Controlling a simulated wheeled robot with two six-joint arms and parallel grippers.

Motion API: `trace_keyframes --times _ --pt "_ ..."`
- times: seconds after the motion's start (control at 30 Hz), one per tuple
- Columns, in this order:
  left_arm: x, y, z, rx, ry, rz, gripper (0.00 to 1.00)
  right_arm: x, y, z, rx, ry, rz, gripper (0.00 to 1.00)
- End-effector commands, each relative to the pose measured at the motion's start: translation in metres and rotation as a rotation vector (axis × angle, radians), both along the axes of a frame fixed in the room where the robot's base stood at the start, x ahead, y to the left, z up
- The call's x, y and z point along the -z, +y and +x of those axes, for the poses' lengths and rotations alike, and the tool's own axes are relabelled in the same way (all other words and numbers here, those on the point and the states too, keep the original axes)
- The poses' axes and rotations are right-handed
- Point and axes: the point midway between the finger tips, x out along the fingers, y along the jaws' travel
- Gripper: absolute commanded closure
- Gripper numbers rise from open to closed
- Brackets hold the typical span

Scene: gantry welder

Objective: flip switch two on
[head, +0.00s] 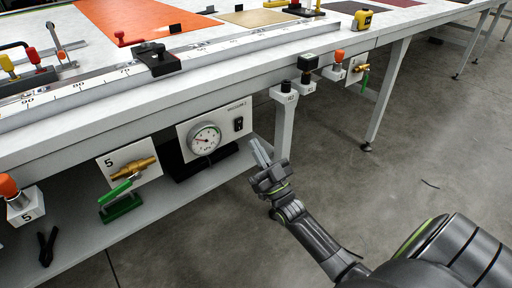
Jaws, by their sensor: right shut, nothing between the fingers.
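A black rocker switch (238,124) sits on the right part of a white panel (184,142) under the table's front edge. A small label that seems to end in 2 is above it. The switch's on or off position is too small to tell. A round dial gauge (205,138) is left of the switch on the same panel. My right gripper (260,153) is shut and empty, below and right of the switch, with its fingers pointing up. It appears apart from the panel. My left gripper is not in view.
A brass valve (134,168) with a green lever is left of the panel. Orange push buttons (8,187) and black knobs (307,63) line the front edge. A table leg (284,128) stands just behind my right gripper. The floor (350,180) to the right is clear.

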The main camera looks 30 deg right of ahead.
Motion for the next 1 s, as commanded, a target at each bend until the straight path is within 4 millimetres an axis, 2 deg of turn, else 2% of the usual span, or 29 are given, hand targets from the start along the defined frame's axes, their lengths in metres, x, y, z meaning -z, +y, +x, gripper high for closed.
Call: trace_keyframes --times 0.03,0.13,0.3,0.5,0.7,1.0 --pt "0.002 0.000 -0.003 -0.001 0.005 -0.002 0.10 0.011 -0.001 -0.006 0.002 0.006 0.001 1.00" --pt "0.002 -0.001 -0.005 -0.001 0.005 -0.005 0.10 0.024 -0.002 -0.016 0.002 0.007 0.001 1.00" --pt "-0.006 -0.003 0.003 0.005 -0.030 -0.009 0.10 0.049 -0.003 -0.036 0.003 0.008 0.001 1.00" --pt "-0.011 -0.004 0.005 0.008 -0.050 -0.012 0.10 0.070 -0.005 -0.053 0.001 0.005 0.002 1.00" --pt "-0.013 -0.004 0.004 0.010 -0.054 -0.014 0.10 0.077 -0.005 -0.059 0.000 0.003 0.001 1.00" --pt "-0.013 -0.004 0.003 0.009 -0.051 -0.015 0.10 0.077 -0.005 -0.059 0.001 0.003 0.000 1.00"
